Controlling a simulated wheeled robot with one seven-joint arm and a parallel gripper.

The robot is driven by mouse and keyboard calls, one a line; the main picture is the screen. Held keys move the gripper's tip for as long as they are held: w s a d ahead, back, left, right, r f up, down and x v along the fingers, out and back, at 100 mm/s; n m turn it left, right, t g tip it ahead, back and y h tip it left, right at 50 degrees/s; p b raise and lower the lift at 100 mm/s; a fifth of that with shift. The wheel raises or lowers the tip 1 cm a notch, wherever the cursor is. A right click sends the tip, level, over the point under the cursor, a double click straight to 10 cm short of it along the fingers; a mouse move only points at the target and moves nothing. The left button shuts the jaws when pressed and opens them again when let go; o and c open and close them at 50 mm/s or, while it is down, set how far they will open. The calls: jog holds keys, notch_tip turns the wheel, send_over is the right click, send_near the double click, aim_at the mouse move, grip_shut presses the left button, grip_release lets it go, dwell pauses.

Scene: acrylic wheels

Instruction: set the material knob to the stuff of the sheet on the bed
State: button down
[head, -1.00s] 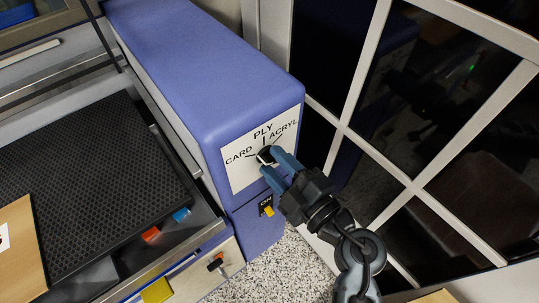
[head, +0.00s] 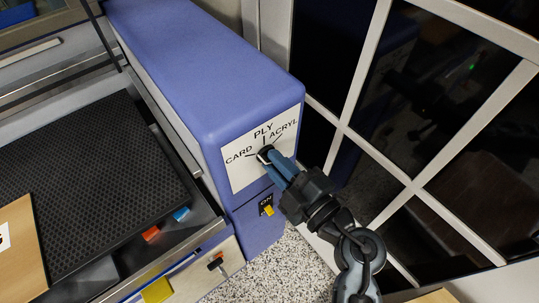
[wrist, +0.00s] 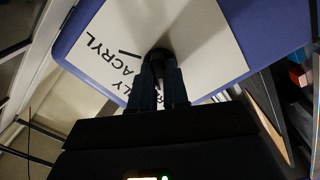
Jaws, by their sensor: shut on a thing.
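The material knob (head: 265,153) is a dark round knob with a pale mark, on a white label plate (head: 240,178) on the end of the blue machine housing. The plate reads CARD at left, PLY at top and ACRYL at right, each with a tick line. My gripper (head: 274,164) is shut on the knob, and its blue fingers cover part of it. In the wrist view the knob (wrist: 158,56) sits between the fingertips. The pale mark seems to point to the left, toward CARD, but the fingers partly hide it. A tan sheet (head: 22,245) lies at the left on the black honeycomb bed (head: 100,180).
Below the plate is an ON switch (head: 266,205) with a yellow part. Red (head: 151,233) and blue (head: 181,214) pieces lie at the bed's right edge. A dark glazed partition with white bars (head: 345,128) stands close on the right.

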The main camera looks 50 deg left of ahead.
jog(key=shift+r+m+p, duration=0.1)
jog(key=shift+m+p, duration=1.7)
jog(key=shift+p, duration=1.15)
jog(key=shift+m+p, duration=0.4)
jog(key=shift+p, duration=0.15)
jog(key=shift+f+m+p, duration=0.2)
jog(key=shift+m+p, duration=0.2)
jog(key=shift+m, duration=2)
